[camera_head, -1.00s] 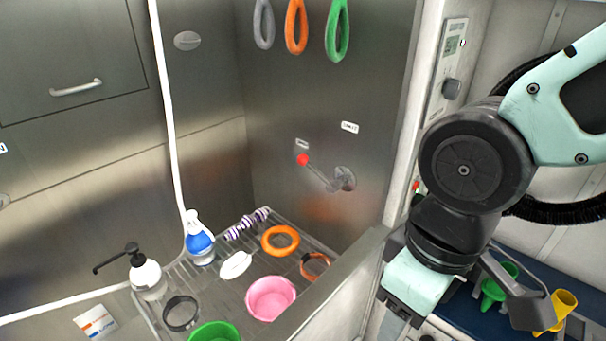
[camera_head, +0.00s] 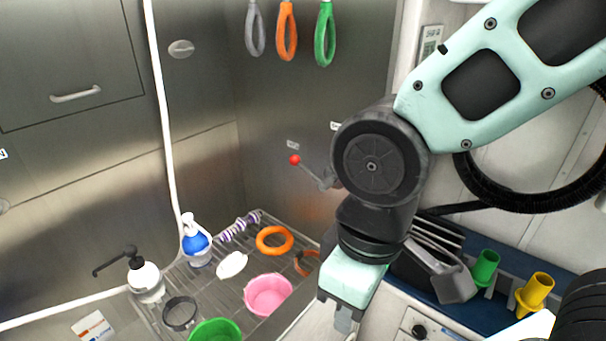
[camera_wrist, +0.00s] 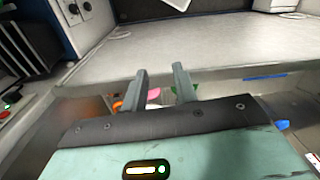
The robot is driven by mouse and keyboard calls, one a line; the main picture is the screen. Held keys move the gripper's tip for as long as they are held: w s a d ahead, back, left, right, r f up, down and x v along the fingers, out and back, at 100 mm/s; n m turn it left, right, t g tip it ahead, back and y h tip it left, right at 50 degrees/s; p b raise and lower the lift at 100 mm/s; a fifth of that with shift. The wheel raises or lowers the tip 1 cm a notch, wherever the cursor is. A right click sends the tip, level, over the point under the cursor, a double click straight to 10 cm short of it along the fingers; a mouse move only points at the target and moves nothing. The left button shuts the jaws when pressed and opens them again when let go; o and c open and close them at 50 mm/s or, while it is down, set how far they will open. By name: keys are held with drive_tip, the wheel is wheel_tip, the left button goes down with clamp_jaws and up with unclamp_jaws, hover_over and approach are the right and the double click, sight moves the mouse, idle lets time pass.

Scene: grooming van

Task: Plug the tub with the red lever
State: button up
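The red lever (camera_head: 295,160) is a red knob on a thin metal rod. It points up and to the left from a mount on the tub's steel wall (camera_head: 268,110), and my arm partly covers the mount. The tub holds a wire rack (camera_head: 226,292); its drain is not visible. My gripper (camera_head: 345,320) hangs below and right of the lever, near the tub's front right rim, apart from the lever. In the wrist view my gripper (camera_wrist: 161,83) has its two fingers apart with nothing held. The lever cannot be made out in that view.
Loops (camera_head: 286,30) hang above. Green (camera_head: 485,268) and yellow (camera_head: 535,291) cups stand right. A white hose hangs left.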

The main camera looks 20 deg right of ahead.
drive_tip(key=shift+w, duration=0.35)
clamp_jaws()
drive_tip(key=w+a+f+n+t+h+p, duration=0.1)
drive_tip(key=w+n+t+h, duration=0.3)
drive_tip(key=w, duration=1.2)
drive_tip(key=w+a+f+n+t+h+p, duration=0.1)
drive_tip(key=w+f+n+t+h, duration=0.3)
drive_tip(key=w+n, duration=0.6)
drive_tip(key=w+a+h, duration=0.1)
drive_tip(key=w, duration=0.5)
drive_tip(key=shift+w+f+t+h+p, duration=0.2)
drive_tip(key=shift+f+t+h+p, duration=0.1)
drive_tip(key=shift+f, duration=0.05)
